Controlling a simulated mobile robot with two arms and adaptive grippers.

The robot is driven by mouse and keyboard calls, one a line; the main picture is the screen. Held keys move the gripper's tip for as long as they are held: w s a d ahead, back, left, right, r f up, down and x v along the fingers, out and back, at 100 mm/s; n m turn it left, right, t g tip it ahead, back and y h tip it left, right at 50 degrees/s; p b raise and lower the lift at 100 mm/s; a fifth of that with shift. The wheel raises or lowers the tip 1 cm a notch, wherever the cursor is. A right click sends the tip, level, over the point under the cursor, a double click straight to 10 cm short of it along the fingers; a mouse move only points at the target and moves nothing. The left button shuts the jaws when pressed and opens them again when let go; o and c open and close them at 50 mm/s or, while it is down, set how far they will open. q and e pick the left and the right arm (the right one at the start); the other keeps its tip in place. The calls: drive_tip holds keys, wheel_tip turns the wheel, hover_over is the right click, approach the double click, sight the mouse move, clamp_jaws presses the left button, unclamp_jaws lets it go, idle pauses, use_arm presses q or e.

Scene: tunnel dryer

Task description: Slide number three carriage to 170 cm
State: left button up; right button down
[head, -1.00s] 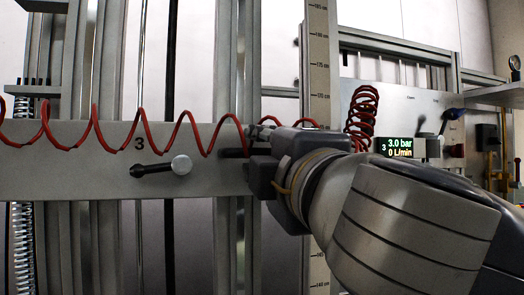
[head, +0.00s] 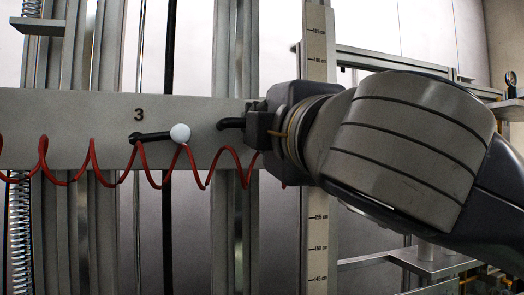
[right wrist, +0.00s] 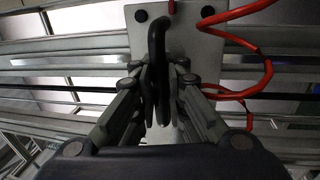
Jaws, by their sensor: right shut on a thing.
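The number three carriage (head: 75,110) is a grey horizontal plate marked "3" in the head view. It carries a lever (head: 152,136) with a white knob, lying nearly level, and a black bar handle (head: 231,123) at its right end. My right gripper (head: 252,124) is shut on this handle; in the right wrist view the handle (right wrist: 157,45) stands between the fingers. The upright scale (head: 317,75) is just right of the plate, with 185 and 180 readable above my arm. The plate's mid-height is roughly level with 170, but its right edge and any pointer are hidden. My left gripper is out of view.
A red coiled hose (head: 92,160) hangs along the plate's lower edge and also shows beside my fingers in the right wrist view (right wrist: 267,75). Vertical metal rails (head: 228,45) stand behind the plate. A small shelf (head: 437,262) is at the lower right.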

wheel_tip(320, 180, up, 3)
drive_tip(key=shift+f, duration=0.15)
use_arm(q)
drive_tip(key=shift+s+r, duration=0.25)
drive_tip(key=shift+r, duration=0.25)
use_arm(e)
drive_tip(key=shift+d, duration=0.1)
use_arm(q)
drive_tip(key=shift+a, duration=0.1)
use_arm(e)
drive_tip(key=c, duration=1.7)
unclamp_jaws()
drive_tip(key=shift+f, duration=0.1)
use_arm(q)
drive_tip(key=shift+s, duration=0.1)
use_arm(e)
drive_tip(key=shift+s+f, duration=0.1)
drive_tip(key=shift+s, duration=0.05)
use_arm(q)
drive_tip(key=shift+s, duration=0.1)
use_arm(e)
drive_tip(key=v, duration=0.7)
drive_tip(key=shift+s+d+f, duration=0.1)
drive_tip(key=shift+s+d, duration=0.05)
drive_tip(key=shift+s, duration=0.05)
